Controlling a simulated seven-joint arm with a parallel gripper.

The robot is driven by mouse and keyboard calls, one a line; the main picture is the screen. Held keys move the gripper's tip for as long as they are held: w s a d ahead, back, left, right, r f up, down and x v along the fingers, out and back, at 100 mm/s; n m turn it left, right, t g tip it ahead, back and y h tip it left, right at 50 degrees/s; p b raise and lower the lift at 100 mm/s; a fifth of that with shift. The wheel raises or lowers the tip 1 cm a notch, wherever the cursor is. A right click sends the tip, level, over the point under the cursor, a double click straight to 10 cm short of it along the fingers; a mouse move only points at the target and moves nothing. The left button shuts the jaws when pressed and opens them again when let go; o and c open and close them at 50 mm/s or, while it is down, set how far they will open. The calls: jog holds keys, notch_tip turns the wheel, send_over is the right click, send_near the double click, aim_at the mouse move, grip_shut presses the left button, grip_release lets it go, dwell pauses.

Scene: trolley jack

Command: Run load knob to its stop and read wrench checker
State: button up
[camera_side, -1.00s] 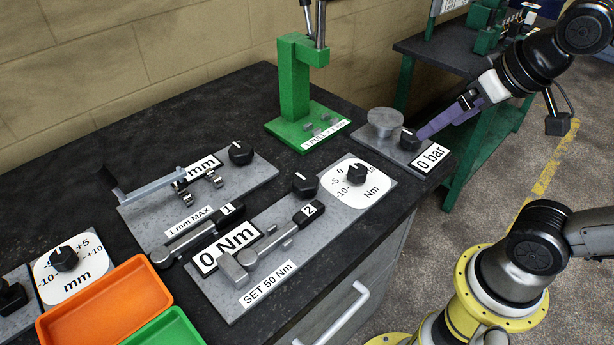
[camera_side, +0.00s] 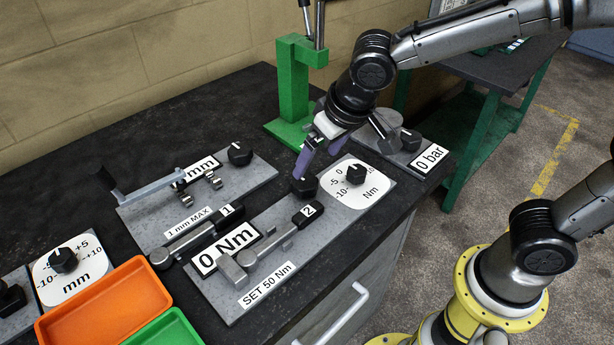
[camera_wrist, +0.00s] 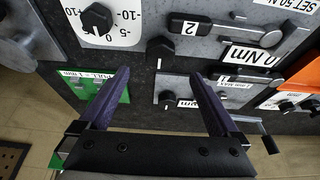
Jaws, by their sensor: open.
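The wrench checker is a grey plate (camera_side: 222,300) with a "0 Nm" display (camera_side: 226,247) and a "SET 50 Nm" label. Its black load knob (camera_side: 304,187) stands at the plate's back edge; it also shows in the wrist view (camera_wrist: 160,48). A wrench marked 2 (camera_side: 283,240) lies along the plate. A white Nm dial with a black pointer knob (camera_side: 357,174) is at the plate's right end. My gripper (camera_side: 315,166) is open and empty, pointing down just above the load knob. In the wrist view the knob lies just beyond and between my purple fingertips (camera_wrist: 160,75).
Behind is a second plate with a mm display, a black knob (camera_side: 240,154) and wrench 1 (camera_side: 197,235). A green stand (camera_side: 290,85) and a "0 bar" plate (camera_side: 427,162) are close to my arm. An orange tray (camera_side: 105,305) and a green tray are front left.

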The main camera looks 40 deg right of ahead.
aim_at(305, 181)
jog(key=x, duration=0.8)
jog(key=shift+w+f, duration=0.1)
jog(key=shift+f, duration=0.15)
jog(key=c, duration=1.4)
jog(key=shift+o, duration=0.2)
